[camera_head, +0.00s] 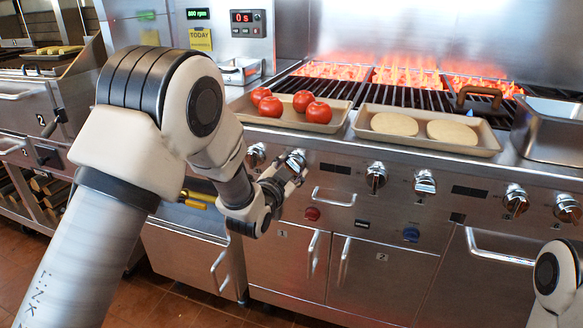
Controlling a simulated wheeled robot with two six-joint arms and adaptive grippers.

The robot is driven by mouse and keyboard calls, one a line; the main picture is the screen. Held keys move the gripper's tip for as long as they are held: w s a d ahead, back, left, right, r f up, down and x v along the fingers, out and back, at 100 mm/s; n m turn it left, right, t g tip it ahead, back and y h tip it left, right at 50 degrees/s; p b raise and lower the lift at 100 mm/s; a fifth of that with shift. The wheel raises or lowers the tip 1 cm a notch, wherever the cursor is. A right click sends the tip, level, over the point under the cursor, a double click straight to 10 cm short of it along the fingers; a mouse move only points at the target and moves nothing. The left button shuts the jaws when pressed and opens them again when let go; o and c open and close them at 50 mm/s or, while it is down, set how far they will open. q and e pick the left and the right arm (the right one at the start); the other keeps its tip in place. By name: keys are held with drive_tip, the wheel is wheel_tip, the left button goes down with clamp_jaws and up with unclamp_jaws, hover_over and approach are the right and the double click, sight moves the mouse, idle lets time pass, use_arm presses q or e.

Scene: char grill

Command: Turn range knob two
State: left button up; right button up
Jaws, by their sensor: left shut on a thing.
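A row of metal range knobs runs along the steel front panel below the grill. The second knob from the left (297,158) is partly covered by my left gripper (292,172). The gripper reaches up to it from the lower left and is shut on it. The leftmost knob (256,154) is just left of the gripper. A third knob (376,177) and a fourth (425,182) are free to the right. Only a part of my right arm shows at the lower right edge; its gripper is out of view.
Above the knobs, a tray (336,127) holds tomatoes and another tray (476,149) holds two flat pale rounds. Flames burn behind the grill grate (340,88). A steel bin (548,135) stands at the right.

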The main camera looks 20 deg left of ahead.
use_arm(q)
drive_tip(key=shift+r+m, duration=0.1)
drive_tip(key=shift+m, duration=0.2)
drive_tip(key=o, duration=1.1)
drive_tip(key=shift+o, duration=0.2)
drive_tip(key=s+a, duration=0.1)
drive_tip(key=s, duration=1.1)
drive_tip(key=shift+r, duration=0.25)
